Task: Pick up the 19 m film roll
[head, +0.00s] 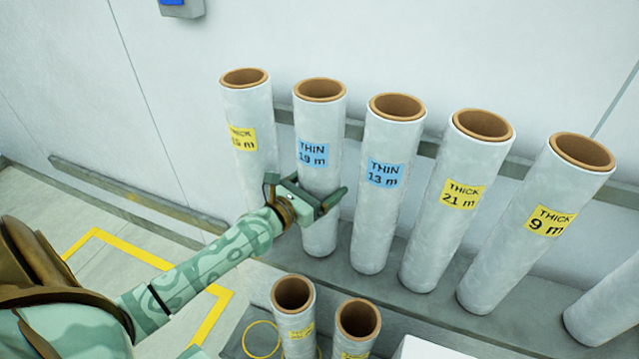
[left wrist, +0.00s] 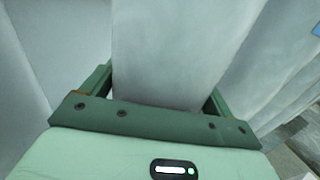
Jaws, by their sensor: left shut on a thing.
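The 19 m film roll (head: 319,125) is a tall whitish roll with a brown core and a blue label reading THIN 19 m. It stands upright in the row against the wall in the head view. My left gripper (head: 318,200) is shut on this roll below its label, with a finger on each side. In the left wrist view the roll (left wrist: 165,50) fills the space between the fingers of the left gripper (left wrist: 160,95). The roll's base appears to rest on the grey ledge. My right gripper is in neither view.
A THICK roll (head: 252,165) stands close on the left, and a THIN 13 m roll (head: 385,215) close on the right. THICK 21 m (head: 440,235) and THICK 9 m (head: 520,255) rolls stand further right. Two shorter-looking rolls (head: 294,325) (head: 357,335) stand in front. A rail (head: 130,200) runs along the wall.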

